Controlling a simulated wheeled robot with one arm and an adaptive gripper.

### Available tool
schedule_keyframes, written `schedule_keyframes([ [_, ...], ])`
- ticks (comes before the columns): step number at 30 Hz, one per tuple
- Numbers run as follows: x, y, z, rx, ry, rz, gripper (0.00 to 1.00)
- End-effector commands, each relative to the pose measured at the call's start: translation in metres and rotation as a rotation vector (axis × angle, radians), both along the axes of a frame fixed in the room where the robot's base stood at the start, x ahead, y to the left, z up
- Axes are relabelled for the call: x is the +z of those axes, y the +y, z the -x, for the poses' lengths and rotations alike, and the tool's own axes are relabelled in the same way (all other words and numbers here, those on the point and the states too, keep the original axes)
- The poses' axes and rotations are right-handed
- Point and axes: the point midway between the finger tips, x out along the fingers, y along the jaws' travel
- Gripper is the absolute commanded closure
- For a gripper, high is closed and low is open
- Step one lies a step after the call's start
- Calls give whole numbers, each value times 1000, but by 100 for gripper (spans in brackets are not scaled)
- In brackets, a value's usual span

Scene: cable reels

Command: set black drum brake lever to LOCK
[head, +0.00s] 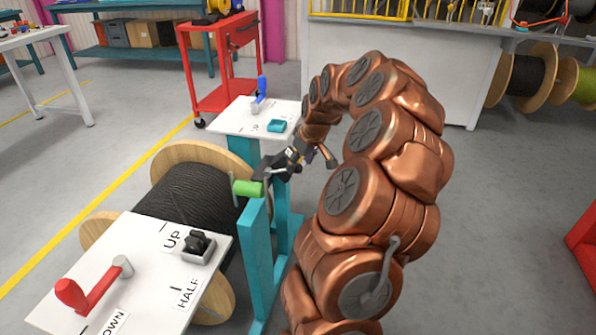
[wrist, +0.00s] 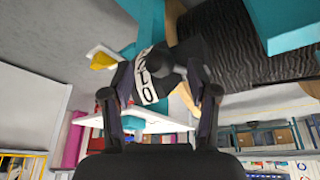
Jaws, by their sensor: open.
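The black drum (head: 190,195) is a reel of black cable with wooden flanges, held in a teal stand (head: 258,262). Its black cable also shows in the wrist view (wrist: 270,55). My gripper (head: 270,170) is at the stand's near upright, close to a green handle (head: 247,188). In the wrist view my gripper (wrist: 160,85) has its fingers apart. A dark part with a white lettered label (wrist: 148,75) shows between and beyond them; its lettering is only partly readable. I cannot tell whether the fingers touch it. I cannot make out the brake lever for certain.
A white panel at front left carries a red lever (head: 92,285), a black switch (head: 198,246) and UP and HALF labels. A white panel (head: 228,118) behind carries a blue lever (head: 261,88) and a teal block (head: 277,126). A red cart (head: 218,65) stands behind.

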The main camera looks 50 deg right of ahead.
Motion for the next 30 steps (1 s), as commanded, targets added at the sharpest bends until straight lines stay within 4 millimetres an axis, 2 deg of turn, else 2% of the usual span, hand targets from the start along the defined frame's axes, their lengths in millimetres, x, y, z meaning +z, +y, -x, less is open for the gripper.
schedule_keyframes([
  [1,-11,0,-3,1,3,-2,41],
  [6,-29,-2,-11,0,0,-1,41],
  [16,-33,-3,-14,0,-2,0,41],
  [30,-32,-3,-14,-1,-2,0,89],
])
